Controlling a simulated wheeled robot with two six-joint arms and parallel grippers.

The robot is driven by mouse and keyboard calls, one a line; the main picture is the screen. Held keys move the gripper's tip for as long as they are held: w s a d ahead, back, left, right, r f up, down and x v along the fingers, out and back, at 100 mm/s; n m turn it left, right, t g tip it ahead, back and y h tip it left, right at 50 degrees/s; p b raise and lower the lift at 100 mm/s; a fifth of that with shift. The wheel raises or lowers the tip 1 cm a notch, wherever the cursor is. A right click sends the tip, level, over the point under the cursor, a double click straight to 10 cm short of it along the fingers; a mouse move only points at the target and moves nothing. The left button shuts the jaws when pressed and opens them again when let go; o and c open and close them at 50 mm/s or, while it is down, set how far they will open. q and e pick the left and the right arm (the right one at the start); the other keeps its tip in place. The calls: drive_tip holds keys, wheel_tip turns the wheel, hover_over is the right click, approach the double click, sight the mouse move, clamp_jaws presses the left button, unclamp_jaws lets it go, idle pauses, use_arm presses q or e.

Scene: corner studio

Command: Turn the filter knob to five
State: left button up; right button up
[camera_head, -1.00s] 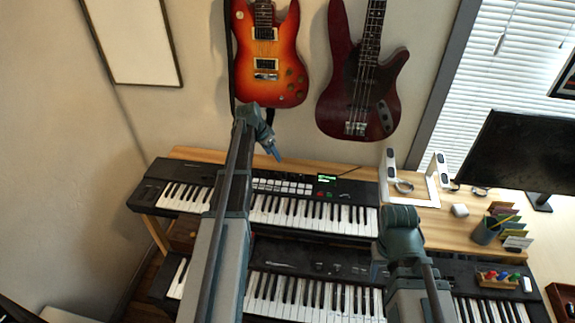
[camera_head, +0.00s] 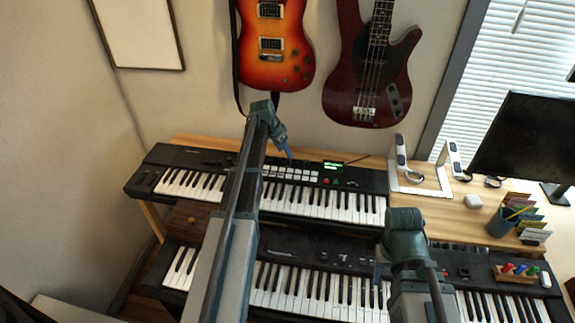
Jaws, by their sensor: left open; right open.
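The black upper keyboard (camera_head: 262,183) stands on the wooden desk, with pale pads, a lit green display (camera_head: 334,166) and small red and green controls on its panel. The lower keyboard (camera_head: 300,256) sits in front of it, with small controls on its dark panel. I cannot tell which control is the filter knob or read its setting. My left gripper (camera_head: 289,153) is open and empty, small in view, over the back of the upper keyboard near the pads and display. My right gripper (camera_head: 378,275) is open, over the lower keyboard, mostly hidden by its own wrist.
Two guitars (camera_head: 276,45) hang on the wall behind. A white stand (camera_head: 424,180), a pen cup (camera_head: 499,222) and a monitor (camera_head: 526,150) stand to the right. My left arm covers part of both keyboards.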

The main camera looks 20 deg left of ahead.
sight(288, 160)
use_arm(q)
drive_tip(key=b+x, duration=0.3)
drive_tip(key=x, duration=0.2)
drive_tip(key=shift+f+b, duration=0.15)
drive_tip(key=shift+b, duration=0.2)
clamp_jaws()
